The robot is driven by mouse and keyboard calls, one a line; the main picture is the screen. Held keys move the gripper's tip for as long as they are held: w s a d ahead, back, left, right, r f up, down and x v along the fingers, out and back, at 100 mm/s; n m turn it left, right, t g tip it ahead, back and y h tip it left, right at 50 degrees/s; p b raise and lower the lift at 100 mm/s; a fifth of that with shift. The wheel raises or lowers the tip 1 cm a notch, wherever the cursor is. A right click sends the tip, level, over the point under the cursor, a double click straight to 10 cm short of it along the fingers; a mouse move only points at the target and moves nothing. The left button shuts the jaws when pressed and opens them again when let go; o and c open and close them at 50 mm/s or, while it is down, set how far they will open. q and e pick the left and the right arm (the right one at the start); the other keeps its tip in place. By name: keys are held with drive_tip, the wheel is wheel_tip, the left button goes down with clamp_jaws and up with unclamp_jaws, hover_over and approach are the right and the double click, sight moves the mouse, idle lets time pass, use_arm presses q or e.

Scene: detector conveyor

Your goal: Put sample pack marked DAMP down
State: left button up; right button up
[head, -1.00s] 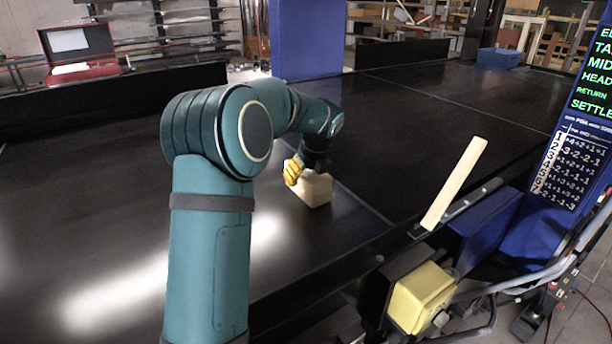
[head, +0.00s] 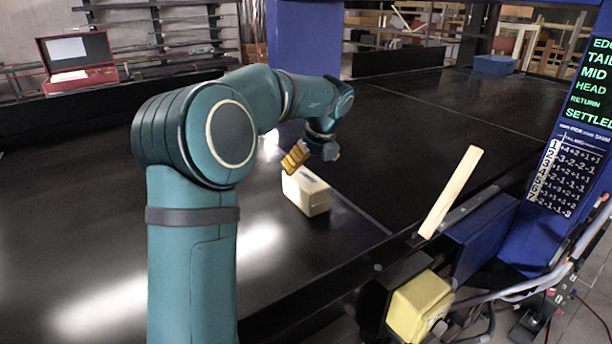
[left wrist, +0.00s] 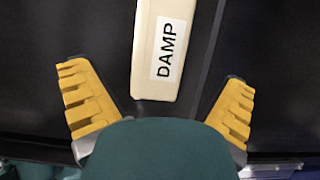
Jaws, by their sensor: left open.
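The sample pack (head: 306,192) is a cream block lying on the black conveyor belt, near a pale line across it. In the left wrist view the pack (left wrist: 148,50) shows a white label reading DAMP. My left gripper (head: 310,158) is above and just behind the pack in the head view. In the left wrist view its yellow ridged fingers (left wrist: 160,104) are spread wide, one on each side of the pack's near end, with clear gaps. The gripper is open and empty. My right gripper is not in view.
A wooden strip (head: 450,192) leans up at the belt's near edge, beside a yellow box (head: 418,305). A blue post with a text screen (head: 588,85) stands at right. A blue bin (head: 494,65) is far back. The belt (head: 440,130) is clear around the pack.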

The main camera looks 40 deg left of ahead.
use_arm(q)
drive_tip(key=shift+v, duration=2)
